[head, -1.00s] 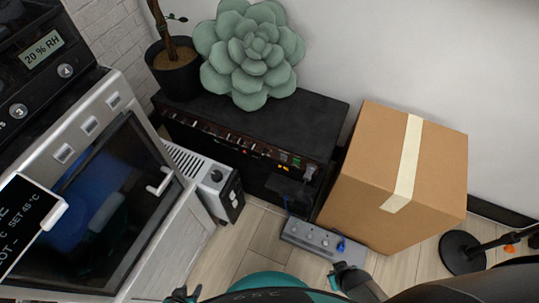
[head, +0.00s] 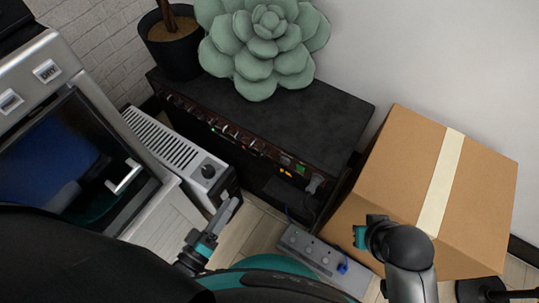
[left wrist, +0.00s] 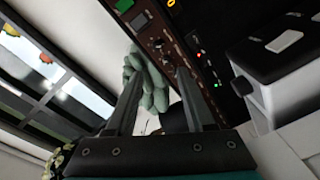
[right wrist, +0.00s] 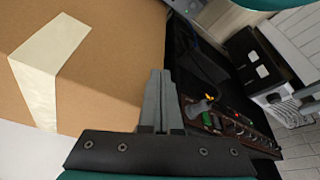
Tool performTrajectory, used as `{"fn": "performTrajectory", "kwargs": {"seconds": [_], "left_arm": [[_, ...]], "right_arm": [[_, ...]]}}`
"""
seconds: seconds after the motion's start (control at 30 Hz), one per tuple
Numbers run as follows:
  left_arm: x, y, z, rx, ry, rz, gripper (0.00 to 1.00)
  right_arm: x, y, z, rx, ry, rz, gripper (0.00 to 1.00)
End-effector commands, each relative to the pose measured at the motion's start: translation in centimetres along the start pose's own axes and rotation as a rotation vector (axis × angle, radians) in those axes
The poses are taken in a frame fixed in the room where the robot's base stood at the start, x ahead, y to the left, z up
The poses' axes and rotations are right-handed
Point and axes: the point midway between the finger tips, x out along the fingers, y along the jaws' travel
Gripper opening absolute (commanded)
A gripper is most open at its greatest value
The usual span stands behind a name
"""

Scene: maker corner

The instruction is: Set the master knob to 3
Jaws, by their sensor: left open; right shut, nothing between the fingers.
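The black amplifier (head: 285,110) stands against the wall, with a row of small knobs (head: 225,130) along its dark red front panel. I cannot read which knob is the master or where it points. In the left wrist view the panel (left wrist: 165,48) with its knobs lies beyond the fingers. My left gripper (head: 227,208) is open and empty, in front of and below the panel, apart from it. My right gripper (head: 360,236) is in front of the cardboard box; the right wrist view shows its fingers (right wrist: 158,78) shut and empty. That view also shows the panel (right wrist: 232,128).
A white heater-like unit (head: 165,140) stands left of the amplifier. A cardboard box (head: 395,160) stands to the right. A grey power strip (head: 312,250) lies on the floor. A succulent cushion (head: 262,50) and a potted plant (head: 172,48) are on the amplifier.

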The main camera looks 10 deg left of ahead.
Motion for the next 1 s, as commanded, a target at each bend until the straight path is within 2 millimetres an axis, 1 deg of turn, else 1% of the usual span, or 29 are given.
{"fn": "performTrajectory", "kwargs": {"seconds": [0.13,0.23,0.37,0.43,0.67,0.77,0.8,1.0], "left_arm": [[0.4,0.4,-0.1,-0.021,0.010,0.025,0.54],[1.5,0.5,-0.2,-0.021,0.011,0.029,0.54],[3.9,0.5,-0.2,-0.020,0.013,0.029,0.54],[5.5,0.5,-0.2,-0.019,0.013,0.029,0.54],[10.6,0.6,-0.2,-0.018,0.012,0.027,0.54],[12.7,0.6,-0.2,-0.018,0.011,0.028,0.54],[13.2,0.6,-0.2,-0.019,0.010,0.025,0.54],[14.6,0.7,-0.2,-0.019,0.009,0.023,0.54]], "right_arm": [[-0.6,0.0,-0.2,0.001,0.005,-0.001,0.00],[-0.9,0.0,-0.3,0.001,0.009,0.000,0.00],[-1.5,0.0,-0.6,0.002,0.021,0.000,0.00],[-2.0,0.0,-0.7,0.002,0.029,0.001,0.00],[-4.3,0.1,-1.4,0.002,0.066,0.003,0.00],[-4.4,-0.4,-2.0,-0.004,0.116,-0.008,0.00],[-4.3,-0.6,-2.3,-0.006,0.136,-0.013,0.00],[-3.6,-1.4,-3.5,-0.013,0.217,-0.035,0.00]]}}
